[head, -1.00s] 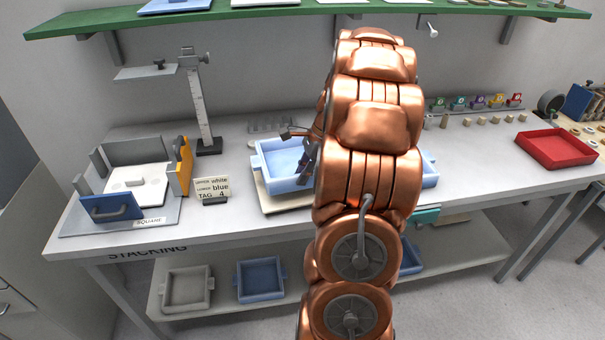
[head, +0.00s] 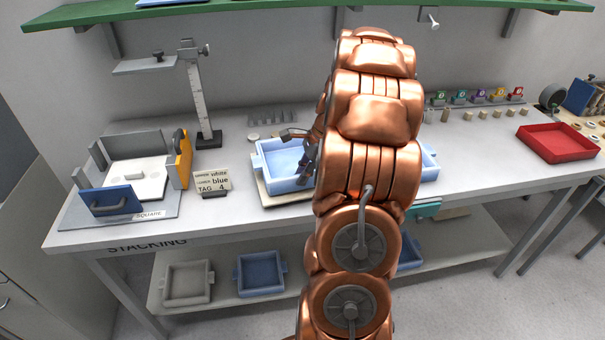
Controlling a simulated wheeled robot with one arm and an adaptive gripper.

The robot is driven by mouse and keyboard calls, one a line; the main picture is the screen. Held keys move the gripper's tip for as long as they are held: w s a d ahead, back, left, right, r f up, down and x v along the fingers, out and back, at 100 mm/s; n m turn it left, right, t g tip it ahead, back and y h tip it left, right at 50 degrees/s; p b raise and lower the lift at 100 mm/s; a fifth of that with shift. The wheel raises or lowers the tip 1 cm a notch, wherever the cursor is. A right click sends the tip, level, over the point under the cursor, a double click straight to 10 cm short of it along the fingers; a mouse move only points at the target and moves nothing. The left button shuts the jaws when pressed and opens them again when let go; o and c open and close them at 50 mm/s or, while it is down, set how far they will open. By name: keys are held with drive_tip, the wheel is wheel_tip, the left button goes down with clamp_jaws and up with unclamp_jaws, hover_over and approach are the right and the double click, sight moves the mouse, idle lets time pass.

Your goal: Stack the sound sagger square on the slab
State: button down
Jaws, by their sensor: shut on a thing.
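A light blue sagger (head: 272,172) with side lugs is at mid-bench, over a pale board (head: 266,199). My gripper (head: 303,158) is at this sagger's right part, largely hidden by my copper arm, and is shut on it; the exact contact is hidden. Another light blue sagger (head: 430,166) shows only at its right end, past my arm. A white slab (head: 150,186) lies flat in the grey corner fixture marked SQUARE (head: 150,214) at the left. The fixture has a blue handled plate (head: 108,203) in front and a yellow piece (head: 181,158) at its right.
A card (head: 211,182) reads upper white, lower blue, tag 4. A measuring stand (head: 204,105) stands behind it. A red tray (head: 556,144) is far right. A grey sagger (head: 187,283) and a darker blue one (head: 260,275) sit on the lower shelf. A green shelf (head: 250,12) crosses above.

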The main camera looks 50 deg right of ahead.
drive_tip(key=shift+f, duration=0.35)
idle(0.4)
drive_tip(key=c, duration=1.1)
unclamp_jaws()
drive_tip(key=shift+o, duration=0.2)
drive_tip(key=v, duration=1.2)
drive_tip(key=shift+a, duration=0.1)
